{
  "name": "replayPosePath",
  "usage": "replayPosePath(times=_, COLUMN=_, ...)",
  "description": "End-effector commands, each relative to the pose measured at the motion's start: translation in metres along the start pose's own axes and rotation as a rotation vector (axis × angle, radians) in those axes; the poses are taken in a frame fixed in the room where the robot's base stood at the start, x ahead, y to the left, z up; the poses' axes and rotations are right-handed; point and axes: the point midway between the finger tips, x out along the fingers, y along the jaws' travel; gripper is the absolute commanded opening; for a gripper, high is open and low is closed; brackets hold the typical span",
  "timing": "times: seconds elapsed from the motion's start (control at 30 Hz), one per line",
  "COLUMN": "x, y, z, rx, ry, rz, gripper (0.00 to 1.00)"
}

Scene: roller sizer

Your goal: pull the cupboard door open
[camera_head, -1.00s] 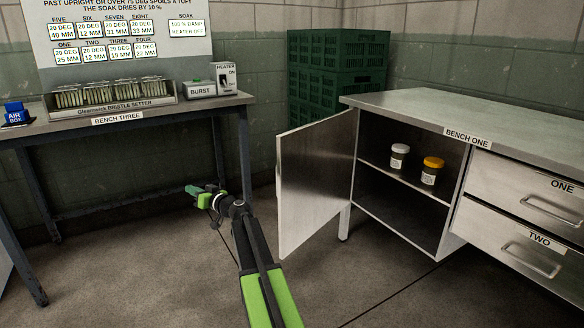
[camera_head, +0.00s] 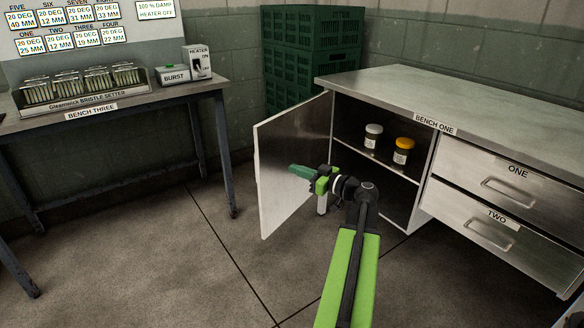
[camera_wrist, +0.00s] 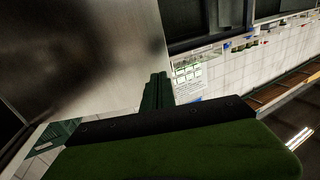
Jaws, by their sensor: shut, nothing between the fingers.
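The cupboard door (camera_head: 287,160) of bench one is a grey metal panel, swung wide open at the left of the cupboard. In the wrist view the door (camera_wrist: 75,60) fills the upper left. My gripper (camera_head: 297,171) is shut and empty. It is in front of the door's inner face in the head view; I cannot tell whether it touches the door. In the wrist view its closed green fingers (camera_wrist: 157,90) point toward the door's edge. The open cupboard (camera_head: 400,196) shows a shelf inside. The door's handle is not visible.
A white-lidded jar (camera_head: 372,136) and an orange-lidded jar (camera_head: 403,151) stand on the cupboard shelf. Drawers one (camera_head: 508,182) and two (camera_head: 492,230) are closed at right. Bench three (camera_head: 130,102) stands at left, green crates (camera_head: 312,60) behind. The floor between the benches is clear.

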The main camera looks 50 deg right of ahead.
Motion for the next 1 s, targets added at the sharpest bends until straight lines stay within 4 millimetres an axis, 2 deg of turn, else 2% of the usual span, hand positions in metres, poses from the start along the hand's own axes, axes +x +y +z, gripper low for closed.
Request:
replayPosePath(times=0.1, x=0.028, y=0.0, z=0.0, rx=0.0, ry=0.0, rz=-0.004, gripper=0.0)
replayPosePath(times=0.3, x=0.072, y=0.001, z=0.0, rx=0.0, ry=0.0, rz=-0.004, gripper=0.0)
replayPosePath(times=0.5, x=0.103, y=0.001, z=0.0, rx=0.0, ry=0.0, rz=0.0, gripper=0.0)
replayPosePath(times=0.7, x=0.113, y=0.001, z=0.0, rx=0.0, ry=0.0, rz=0.002, gripper=0.0)
replayPosePath(times=1.0, x=0.113, y=0.001, z=0.0, rx=0.0, ry=0.0, rz=0.004, gripper=0.0)
